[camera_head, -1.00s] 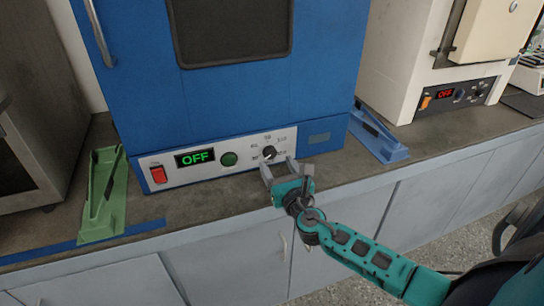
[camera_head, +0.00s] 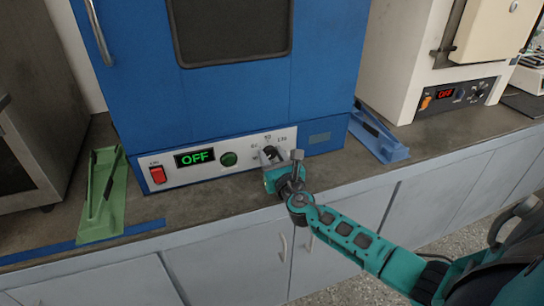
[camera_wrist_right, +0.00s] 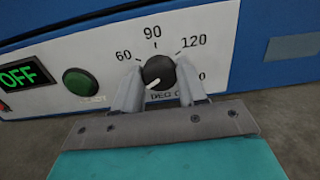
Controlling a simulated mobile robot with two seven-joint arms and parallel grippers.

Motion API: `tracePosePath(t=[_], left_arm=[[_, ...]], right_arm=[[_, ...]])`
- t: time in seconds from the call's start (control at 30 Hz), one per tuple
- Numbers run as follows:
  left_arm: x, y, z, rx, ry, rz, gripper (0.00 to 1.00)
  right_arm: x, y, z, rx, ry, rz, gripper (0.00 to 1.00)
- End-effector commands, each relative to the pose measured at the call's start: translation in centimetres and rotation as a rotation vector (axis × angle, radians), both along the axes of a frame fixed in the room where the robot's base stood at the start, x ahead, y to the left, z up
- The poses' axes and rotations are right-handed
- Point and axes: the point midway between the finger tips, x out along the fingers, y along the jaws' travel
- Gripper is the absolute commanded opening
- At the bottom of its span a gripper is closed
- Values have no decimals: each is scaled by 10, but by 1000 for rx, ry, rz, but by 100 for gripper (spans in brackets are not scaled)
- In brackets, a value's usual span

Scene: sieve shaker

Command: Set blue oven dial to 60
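The blue oven (camera_head: 230,95) stands on the counter with a pale control panel (camera_head: 212,172) along its bottom. Its dark round dial (camera_wrist_right: 159,72) shows in the right wrist view, with marks 60, 90 and 120 around it. The dial's white pointer line points to the lower left, below the 60 mark. My right gripper (camera_wrist_right: 159,82) is open, with one finger on each side of the dial and small gaps showing. In the head view my right gripper (camera_head: 272,158) partly covers the dial. My left gripper is not in view.
The panel also has a red switch (camera_head: 157,175), a green "OFF" display (camera_head: 195,158) and a green button (camera_head: 229,159). A green holder (camera_head: 102,195) and a blue holder (camera_head: 380,138) flank the oven. A white oven (camera_head: 405,75) stands at right.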

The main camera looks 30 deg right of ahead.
Motion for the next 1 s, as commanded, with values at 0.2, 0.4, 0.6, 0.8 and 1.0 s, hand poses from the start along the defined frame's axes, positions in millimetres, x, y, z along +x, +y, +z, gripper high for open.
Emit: tracePosePath(t=[0.2, 0.4, 0.6, 0.8, 1.0], left_arm=[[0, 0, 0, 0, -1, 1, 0], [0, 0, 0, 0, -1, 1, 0], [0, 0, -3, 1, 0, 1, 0], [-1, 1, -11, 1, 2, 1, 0], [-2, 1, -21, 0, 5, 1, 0]], right_arm=[[0, 0, 0, 0, 0, 0, 20], [0, 0, 0, 2, 0, 0, 10], [0, 0, -1, 35, -8, 0, 9], [0, 0, -2, 137, -34, 0, 9], [0, 1, -2, 301, -73, 1, 9]])
